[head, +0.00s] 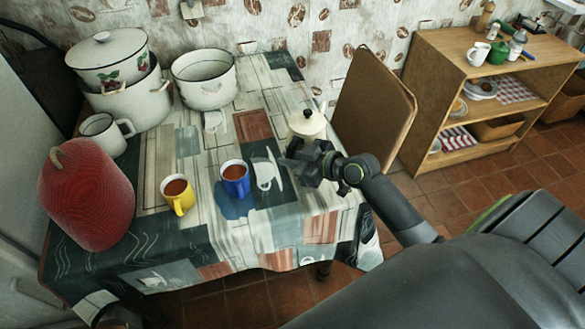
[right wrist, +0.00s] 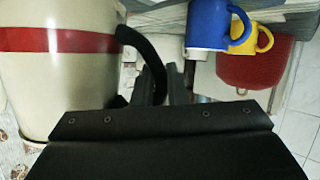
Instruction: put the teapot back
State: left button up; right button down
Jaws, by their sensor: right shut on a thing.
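The teapot (head: 307,124) is cream with a lid and a dark knob, at the right part of the table in the head view. In the right wrist view the teapot (right wrist: 60,75) shows a red band and a black handle (right wrist: 132,42). My right gripper (head: 308,158) is in front of it and hides its lower part. In the wrist view my right gripper (right wrist: 165,85) is shut on the handle. I cannot tell whether the teapot's base touches the table. My left gripper is not in view.
The patterned table (head: 150,240) holds a blue mug (head: 235,180), a yellow mug (head: 178,195), a red domed cover (head: 88,195), a white mug (head: 105,133) and enamel pots (head: 205,80). A brown board (head: 375,105) leans right of the table. A wooden shelf (head: 435,75) stands beyond.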

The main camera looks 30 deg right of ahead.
jog(key=shift+a+f, duration=0.1)
jog(key=shift+f, duration=1.9)
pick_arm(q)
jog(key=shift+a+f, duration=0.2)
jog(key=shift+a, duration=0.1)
pick_arm(e)
jog(key=shift+b, duration=0.3)
jog(key=c, duration=1.9)
grip_release()
jog(key=shift+f, duration=0.25)
jog(key=o, duration=0.4)
jog(key=shift+r, duration=0.1)
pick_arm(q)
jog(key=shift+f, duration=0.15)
pick_arm(e)
jog(key=shift+o, duration=0.2)
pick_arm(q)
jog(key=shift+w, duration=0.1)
pick_arm(e)
jog(key=shift+r, duration=0.1)
